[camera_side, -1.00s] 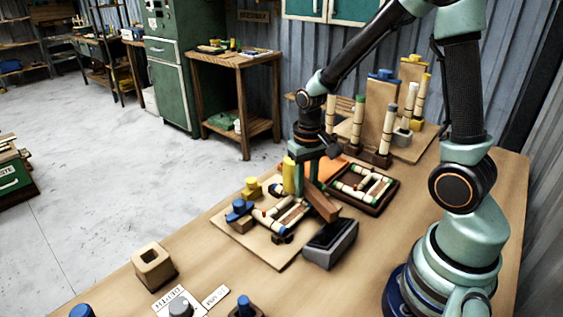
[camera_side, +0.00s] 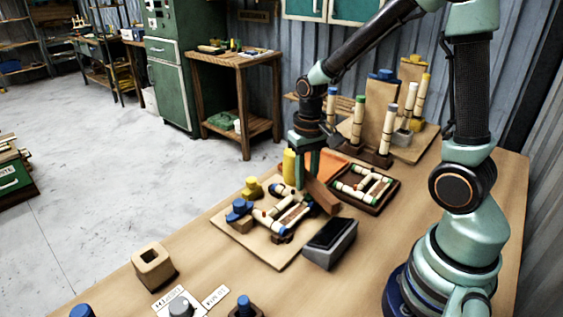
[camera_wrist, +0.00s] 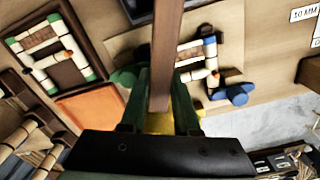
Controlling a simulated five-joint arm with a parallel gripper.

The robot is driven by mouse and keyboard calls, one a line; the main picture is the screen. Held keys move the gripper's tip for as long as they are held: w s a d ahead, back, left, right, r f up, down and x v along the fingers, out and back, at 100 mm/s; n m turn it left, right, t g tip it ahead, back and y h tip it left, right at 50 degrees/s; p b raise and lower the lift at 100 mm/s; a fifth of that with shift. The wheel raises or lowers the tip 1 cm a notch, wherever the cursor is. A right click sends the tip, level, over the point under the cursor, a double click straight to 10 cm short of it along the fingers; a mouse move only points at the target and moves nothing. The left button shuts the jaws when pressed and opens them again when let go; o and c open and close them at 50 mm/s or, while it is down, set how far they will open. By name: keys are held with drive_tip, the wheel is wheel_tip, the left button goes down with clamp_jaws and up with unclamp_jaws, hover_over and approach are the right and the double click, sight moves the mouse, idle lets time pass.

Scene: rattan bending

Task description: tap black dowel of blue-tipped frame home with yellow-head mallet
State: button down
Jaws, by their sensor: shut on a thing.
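My gripper (camera_side: 307,178) is shut on the brown handle (camera_side: 322,196) of the yellow-head mallet. The mallet's yellow head (camera_side: 289,163) shows just left of the fingers, and also below the handle in the wrist view (camera_wrist: 159,122). The mallet is held above the board's back edge. The blue-tipped frame (camera_side: 290,217) lies on a pale board (camera_side: 273,257), in front of and below the mallet. It also shows in the wrist view (camera_wrist: 192,73), partly hidden by my gripper and the handle. I cannot make out the black dowel clearly.
A blue-topped clamp (camera_side: 239,211) and a yellow-topped one (camera_side: 252,188) stand on the board. A grey block with a black top (camera_side: 330,243) stands close right. A green-tipped frame (camera_side: 365,186) lies in a dark tray behind. Upright posts stand farther back.

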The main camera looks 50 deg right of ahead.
drive_tip(key=shift+f, duration=1.7)
drive_tip(key=shift+r, duration=1.8)
drive_tip(key=shift+f, duration=0.1)
drive_tip(key=shift+f, duration=0.25)
